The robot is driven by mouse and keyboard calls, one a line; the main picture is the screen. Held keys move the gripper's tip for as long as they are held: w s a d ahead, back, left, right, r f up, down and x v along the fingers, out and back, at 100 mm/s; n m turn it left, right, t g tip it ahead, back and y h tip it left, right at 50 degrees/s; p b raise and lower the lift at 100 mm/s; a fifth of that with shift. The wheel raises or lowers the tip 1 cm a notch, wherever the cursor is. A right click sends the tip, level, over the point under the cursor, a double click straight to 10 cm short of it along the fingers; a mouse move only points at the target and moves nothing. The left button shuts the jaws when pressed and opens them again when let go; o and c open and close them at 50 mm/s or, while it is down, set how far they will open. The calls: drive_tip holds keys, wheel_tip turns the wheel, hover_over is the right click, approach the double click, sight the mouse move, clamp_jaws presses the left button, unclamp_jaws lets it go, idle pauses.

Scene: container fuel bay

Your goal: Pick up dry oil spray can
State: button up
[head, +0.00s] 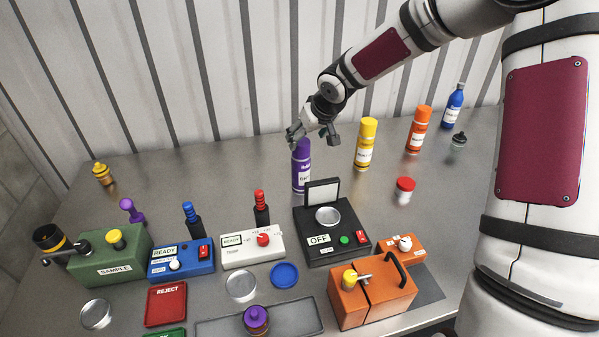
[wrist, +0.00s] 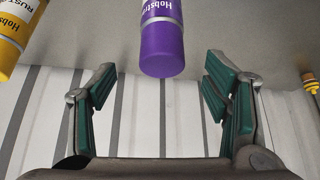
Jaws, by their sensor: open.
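A purple spray can (head: 301,172) stands upright on the grey table towards the back, with a label too small to read fully in the head view. My gripper (head: 313,138) is open and empty at the height of its cap. In the wrist view, the capped end of the purple can (wrist: 162,45) appears upside down, centred between the spread green-padded fingers (wrist: 160,82) and beyond their tips. A yellow can (head: 366,145) and an orange can (head: 417,130) stand to the right. I cannot read which can is the dry oil.
A blue bottle (head: 453,107) stands at the back right. A black box with a raised lid (head: 331,235) stands in front of the purple can. A white-and-red jar (head: 404,191) is to the right. The corrugated wall (head: 230,70) is close behind.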

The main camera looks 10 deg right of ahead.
sight(304, 143)
drive_tip(key=x, duration=0.5)
drive_tip(key=shift+w+f, duration=0.2)
drive_tip(key=x, duration=0.3)
drive_tip(key=shift+a+f, duration=0.25)
drive_tip(key=shift+f, duration=0.2)
drive_tip(key=shift+w+f, duration=0.45)
drive_tip(key=shift+f, duration=0.05)
drive_tip(key=shift+c, duration=0.4)
clamp_jaws()
